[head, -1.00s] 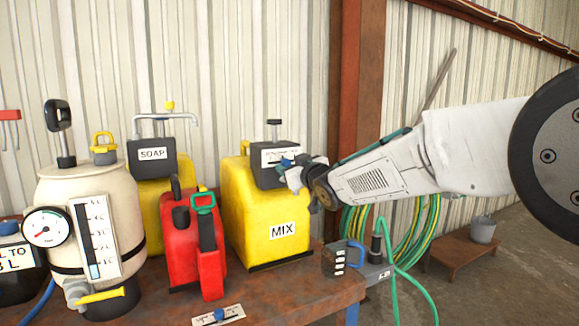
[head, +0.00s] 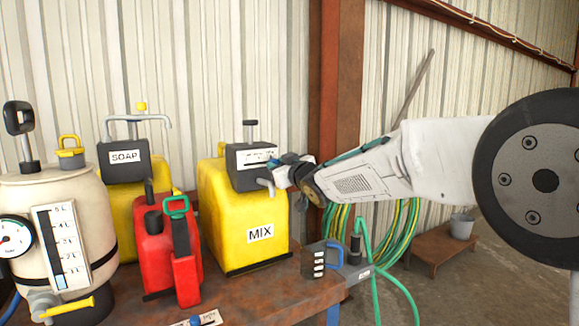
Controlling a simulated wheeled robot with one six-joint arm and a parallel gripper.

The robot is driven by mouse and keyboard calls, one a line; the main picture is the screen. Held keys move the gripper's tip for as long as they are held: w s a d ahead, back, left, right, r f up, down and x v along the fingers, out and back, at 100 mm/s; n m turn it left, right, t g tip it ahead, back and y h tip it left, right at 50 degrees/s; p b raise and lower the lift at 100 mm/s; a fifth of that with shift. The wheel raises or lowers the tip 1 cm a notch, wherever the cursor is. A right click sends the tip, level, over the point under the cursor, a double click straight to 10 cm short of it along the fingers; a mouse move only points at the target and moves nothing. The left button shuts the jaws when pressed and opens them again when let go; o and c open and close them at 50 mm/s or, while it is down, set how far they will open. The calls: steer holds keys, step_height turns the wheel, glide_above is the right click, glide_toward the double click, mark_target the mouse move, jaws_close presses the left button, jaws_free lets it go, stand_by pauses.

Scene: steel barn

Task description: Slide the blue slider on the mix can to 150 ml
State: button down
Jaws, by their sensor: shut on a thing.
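The yellow mix can (head: 243,205) stands on the bench with a "MIX" label on its front. Its dark pump head (head: 247,178) carries a white scale strip (head: 258,157); the marks are too small to read. My gripper (head: 284,170) is at the right end of this head, shut on the blue slider (head: 288,158). Only a little blue shows; the fingers hide most of the slider, and I cannot read its value.
A red can (head: 165,255), a yellow soap can (head: 133,193) and a cream sprayer tank (head: 58,215) stand to the left. A coiled green hose (head: 400,240) is behind at right.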

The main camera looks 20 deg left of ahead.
steer(key=shift+w+d, duration=0.15)
steer(key=c, duration=1.2)
jaws_free()
steer(key=shift+w+d, duration=0.1)
steer(key=shift+w, duration=0.05)
steer(key=shift+s+d, duration=0.1)
steer(key=shift+s, duration=0.2)
steer(key=v, duration=0.7)
